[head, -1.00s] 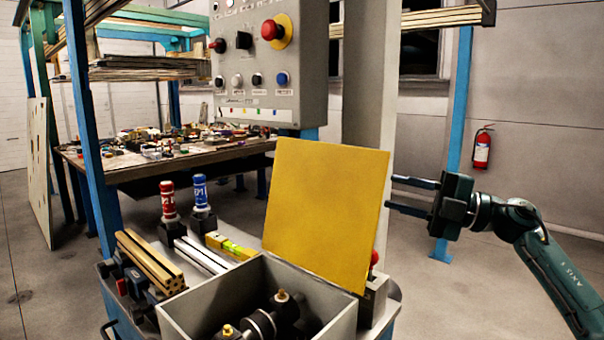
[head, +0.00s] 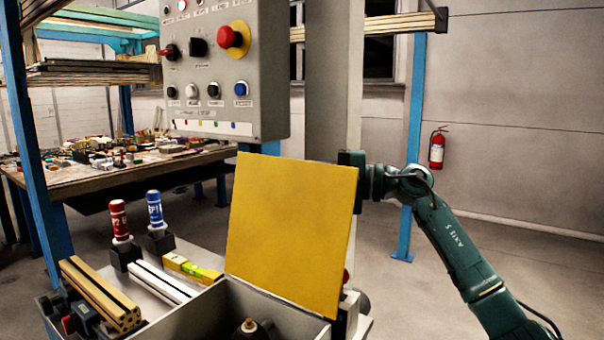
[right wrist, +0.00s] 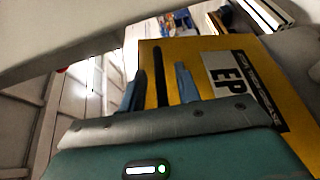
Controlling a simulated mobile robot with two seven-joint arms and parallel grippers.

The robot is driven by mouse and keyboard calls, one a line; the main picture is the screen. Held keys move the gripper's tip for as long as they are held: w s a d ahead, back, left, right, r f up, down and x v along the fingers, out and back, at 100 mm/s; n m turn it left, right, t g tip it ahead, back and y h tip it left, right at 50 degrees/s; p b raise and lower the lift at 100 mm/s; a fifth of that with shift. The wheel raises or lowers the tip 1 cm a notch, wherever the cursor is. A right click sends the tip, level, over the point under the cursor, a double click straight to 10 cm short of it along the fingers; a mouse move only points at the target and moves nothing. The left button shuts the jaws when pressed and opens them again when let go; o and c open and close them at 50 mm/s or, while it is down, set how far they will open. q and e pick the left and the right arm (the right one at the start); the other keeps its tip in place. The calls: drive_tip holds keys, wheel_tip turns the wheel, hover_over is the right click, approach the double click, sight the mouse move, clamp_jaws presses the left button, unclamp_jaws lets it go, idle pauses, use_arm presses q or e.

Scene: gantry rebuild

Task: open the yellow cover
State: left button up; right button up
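The yellow cover (head: 290,235) stands up steeply at the back right of the open grey box (head: 212,310). Its plain yellow face is toward the head camera. In the right wrist view, the cover's other face (right wrist: 192,55) shows a white label with black letters and a dark bar. My right gripper (right wrist: 160,88) is at that face, its two fingers apart with the dark bar between them. Whether the fingers touch the cover I cannot tell. In the head view the cover hides the fingers and only the gripper body (head: 354,174) shows. My left gripper is out of view.
A control panel (head: 222,65) with a red knob hangs above the cover. The floor at the right is clear.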

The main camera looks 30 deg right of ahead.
drive_tip(key=shift+w+a, duration=0.3)
drive_tip(key=shift+a, duration=0.1)
clamp_jaws()
idle(0.4)
